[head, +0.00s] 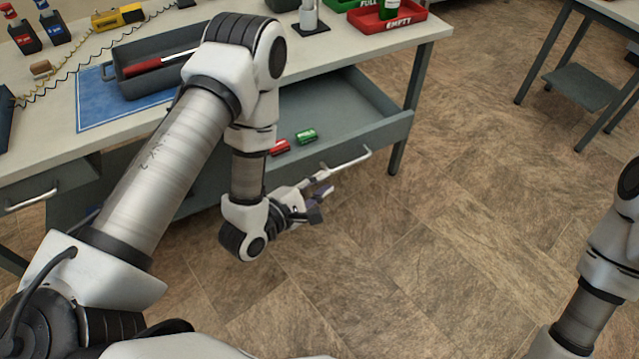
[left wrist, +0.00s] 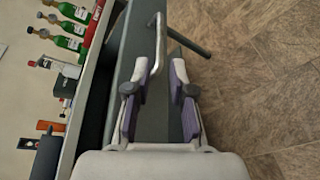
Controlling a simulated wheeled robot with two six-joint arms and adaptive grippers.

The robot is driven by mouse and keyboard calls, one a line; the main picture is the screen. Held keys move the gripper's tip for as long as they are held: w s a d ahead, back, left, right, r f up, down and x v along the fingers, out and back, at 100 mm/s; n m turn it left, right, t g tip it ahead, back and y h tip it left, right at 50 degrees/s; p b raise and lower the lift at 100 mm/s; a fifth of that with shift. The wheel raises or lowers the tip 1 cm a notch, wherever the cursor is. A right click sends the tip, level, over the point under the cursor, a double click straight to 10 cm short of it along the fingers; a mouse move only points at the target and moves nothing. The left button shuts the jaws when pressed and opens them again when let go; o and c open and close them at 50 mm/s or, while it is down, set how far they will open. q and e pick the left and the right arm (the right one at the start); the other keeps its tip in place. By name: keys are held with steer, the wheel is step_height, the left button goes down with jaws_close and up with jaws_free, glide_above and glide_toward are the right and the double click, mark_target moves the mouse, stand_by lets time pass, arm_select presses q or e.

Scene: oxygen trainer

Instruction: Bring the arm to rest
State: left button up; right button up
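My left arm reaches across the head view, and its left gripper (head: 319,197) is low in front of the open drawer (head: 345,105), close to the left end of the drawer handle (head: 350,162). In the left wrist view the two fingers of the left gripper (left wrist: 160,68) are spread apart with nothing held between them. The drawer handle (left wrist: 158,40) shows just beyond the fingertips; I cannot tell whether a finger touches it. Part of my right arm (head: 610,255) shows at the right edge of the head view; its gripper is out of view.
A red item (head: 280,147) and a green item (head: 306,136) lie in the drawer. The workbench (head: 330,50) above holds a grey tray (head: 125,88), a blue mat (head: 90,105) and a red EMPTY tray (head: 405,20). Another table (head: 610,12) stands right. Floor between is clear.

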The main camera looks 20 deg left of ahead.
arm_select(q)
steer(key=shift+s, duration=0.2)
stand_by(0.3)
steer(key=s+a+f+m+g+y+p, duration=0.1)
steer(key=s+a+f+m+g+p, duration=0.1)
steer(key=s+m+g, duration=0.3)
steer(key=s+a+f+m+g+y+p, duration=0.1)
steer(key=s+f+m+g, duration=0.3)
steer(key=s+m, duration=0.4)
steer(key=s+a+f+m+g+y+p, duration=0.2)
steer(key=s+f+m+g+y+p, duration=0.1)
steer(key=s+m, duration=0.4)
steer(key=s+g+p, duration=0.1)
steer(key=s+g, duration=0.1)
steer(key=s, duration=0.1)
steer(key=shift+a+g, duration=0.3)
steer(key=shift+g, duration=0.1)
